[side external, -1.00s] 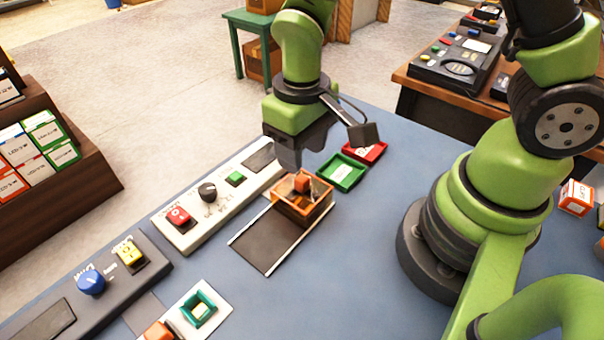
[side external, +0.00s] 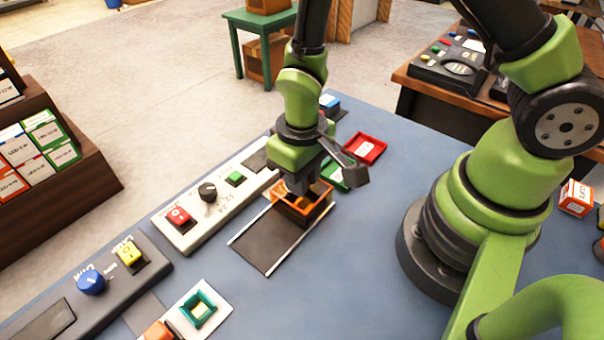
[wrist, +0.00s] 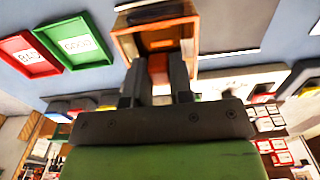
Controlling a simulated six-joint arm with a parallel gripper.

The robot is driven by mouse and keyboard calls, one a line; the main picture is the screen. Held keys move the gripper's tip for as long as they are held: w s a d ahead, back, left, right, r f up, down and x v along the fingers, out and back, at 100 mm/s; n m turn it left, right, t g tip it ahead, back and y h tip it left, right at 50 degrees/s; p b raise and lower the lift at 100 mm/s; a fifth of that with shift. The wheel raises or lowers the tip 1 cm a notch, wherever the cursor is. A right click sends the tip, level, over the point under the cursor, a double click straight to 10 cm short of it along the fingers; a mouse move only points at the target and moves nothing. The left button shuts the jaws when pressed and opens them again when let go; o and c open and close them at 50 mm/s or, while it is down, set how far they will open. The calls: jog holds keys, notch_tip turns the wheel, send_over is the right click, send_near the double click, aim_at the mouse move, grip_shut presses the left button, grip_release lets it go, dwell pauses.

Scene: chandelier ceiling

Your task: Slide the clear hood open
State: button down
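The clear hood (side external: 318,216) is an orange-tinted, see-through box at the far end of a dark plate between two light rails. In the wrist view the hood (wrist: 124,44) is at the top centre, with an orange handle block (wrist: 158,68) on its near side. My gripper (side external: 298,188) is lowered onto the hood from above. In the wrist view my gripper's two fingers (wrist: 158,80) stand on either side of the handle, very near it. Whether they press on it is unclear. In the side view the fingers hide the handle.
The dark plate (side external: 265,240) in front of the hood is bare. A green tray (side external: 336,174) and a red tray (side external: 365,148) lie behind the hood. A white panel (side external: 215,205) with a red button, black knob and green button runs along the left.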

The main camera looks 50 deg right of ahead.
jog(key=a, duration=0.9)
jog(key=shift+a, duration=0.25)
jog(key=c, duration=1)
grip_release()
jog(key=shift+r, duration=0.15)
notch_tip(320, 180, up, 10)
